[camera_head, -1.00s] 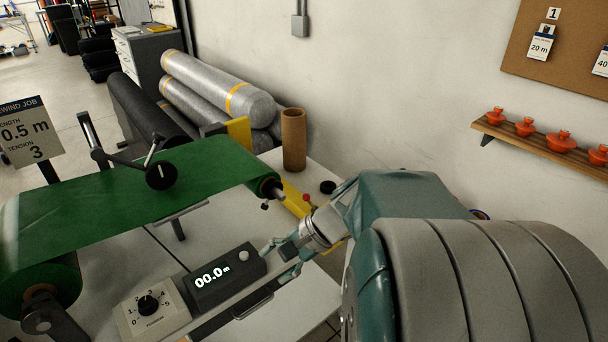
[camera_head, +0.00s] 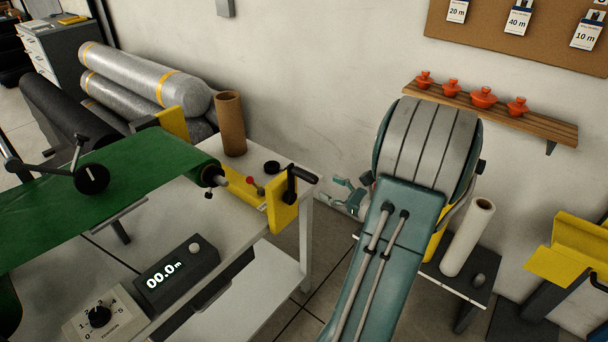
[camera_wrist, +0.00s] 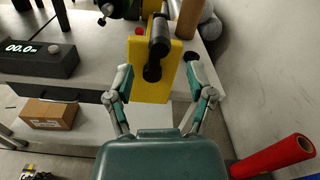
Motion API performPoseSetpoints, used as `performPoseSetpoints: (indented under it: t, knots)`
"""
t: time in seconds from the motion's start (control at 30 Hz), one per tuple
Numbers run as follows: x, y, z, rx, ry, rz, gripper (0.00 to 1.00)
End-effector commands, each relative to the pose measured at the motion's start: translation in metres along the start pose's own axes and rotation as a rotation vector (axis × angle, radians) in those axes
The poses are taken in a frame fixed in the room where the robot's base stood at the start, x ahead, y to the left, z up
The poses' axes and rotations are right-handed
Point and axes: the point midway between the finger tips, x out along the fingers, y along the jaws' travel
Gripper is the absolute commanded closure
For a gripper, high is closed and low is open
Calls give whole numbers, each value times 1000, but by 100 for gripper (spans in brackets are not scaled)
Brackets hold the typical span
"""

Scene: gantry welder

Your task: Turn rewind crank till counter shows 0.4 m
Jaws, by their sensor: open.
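The rewind crank (camera_head: 298,180) is a black arm and handle on a yellow end bracket (camera_head: 284,212) at the table's right edge. In the wrist view the crank (camera_wrist: 158,45) is straight ahead, with its handle pointing up. The counter (camera_head: 175,272) is a dark box on the table reading 00.0 m. It also shows at the left of the wrist view (camera_wrist: 38,58). My gripper (camera_head: 345,195) is open and empty, right of the crank and apart from it. In the wrist view its fingers (camera_wrist: 160,76) are spread to both sides of the yellow bracket.
A tension dial (camera_head: 99,316) stands beside the counter. Green sheet (camera_head: 110,185) runs across the rollers. A cardboard tube (camera_head: 230,123) stands behind the bracket. A low stand with a white roll (camera_head: 468,237) is at the right. A brown box (camera_wrist: 48,114) lies on the lower shelf.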

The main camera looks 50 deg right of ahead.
Motion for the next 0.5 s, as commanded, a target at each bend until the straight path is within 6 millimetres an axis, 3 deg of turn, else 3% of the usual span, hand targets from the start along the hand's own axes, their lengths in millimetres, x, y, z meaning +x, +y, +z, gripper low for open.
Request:
performPoseSetpoints:
  t: [0.3,0.5]
  knots:
    - [60,1,-1,0,0,6,31]
    - [82,1,-1,0,1,4,31]
